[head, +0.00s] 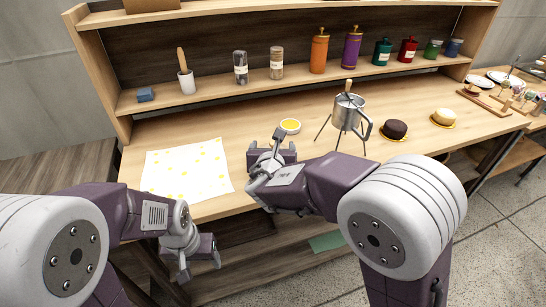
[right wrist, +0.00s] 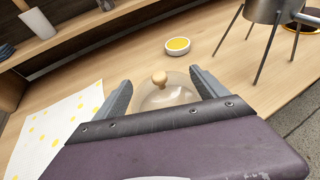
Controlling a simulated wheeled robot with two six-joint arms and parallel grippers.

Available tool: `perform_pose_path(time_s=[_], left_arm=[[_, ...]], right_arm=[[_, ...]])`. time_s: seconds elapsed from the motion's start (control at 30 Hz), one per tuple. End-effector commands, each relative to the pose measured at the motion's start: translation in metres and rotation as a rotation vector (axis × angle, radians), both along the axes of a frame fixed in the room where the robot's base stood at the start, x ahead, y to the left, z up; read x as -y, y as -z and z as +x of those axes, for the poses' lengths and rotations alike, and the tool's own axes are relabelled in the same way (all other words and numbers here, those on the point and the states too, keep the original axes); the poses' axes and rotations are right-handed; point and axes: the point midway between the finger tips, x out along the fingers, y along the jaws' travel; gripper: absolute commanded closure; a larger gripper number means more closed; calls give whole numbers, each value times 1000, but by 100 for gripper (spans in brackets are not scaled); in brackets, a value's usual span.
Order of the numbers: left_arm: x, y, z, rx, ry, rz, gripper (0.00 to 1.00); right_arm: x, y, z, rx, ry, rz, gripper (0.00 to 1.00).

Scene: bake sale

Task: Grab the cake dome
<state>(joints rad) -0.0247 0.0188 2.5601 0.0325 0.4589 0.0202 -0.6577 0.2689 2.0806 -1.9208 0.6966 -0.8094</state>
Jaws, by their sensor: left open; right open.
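The cake dome (right wrist: 168,98) is a clear dome with a round wooden knob (right wrist: 159,78) on top, seen in the right wrist view on the wooden counter. My right gripper (right wrist: 161,84) is open, with one finger to each side of the dome in that view. I cannot tell whether the fingers touch it. The dome's lower part is hidden behind the gripper body. In the head view my right gripper (head: 272,152) is over the counter's front part and hides the dome. My left gripper (head: 200,268) is open and empty, low in front of the counter.
A spotted cloth (head: 187,170) lies left of my right gripper. A small yellow-filled dish (head: 290,126) sits just beyond it. A metal pot on a legged stand (head: 348,112) and a dark cake (head: 394,130) stand to the right. A shelf with bottles runs along the back.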

Motion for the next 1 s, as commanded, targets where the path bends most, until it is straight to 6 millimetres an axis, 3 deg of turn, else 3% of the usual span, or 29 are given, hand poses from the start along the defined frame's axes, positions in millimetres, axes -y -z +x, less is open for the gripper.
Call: perform_pose_path(time_s=[0.1,0.33,0.37,0.63,1.0], left_arm=[[0,3,0,0,0,0,36],[0,3,0,0,0,0,36],[0,3,0,0,0,0,36],[0,3,0,0,0,0,36],[0,3,0,0,0,0,36]], right_arm=[[1,7,14,0,1,0,18],[1,7,16,0,0,-1,18],[1,7,16,0,0,0,23],[1,8,16,-4,0,0,98],[1,13,14,-15,-1,-2,100]])
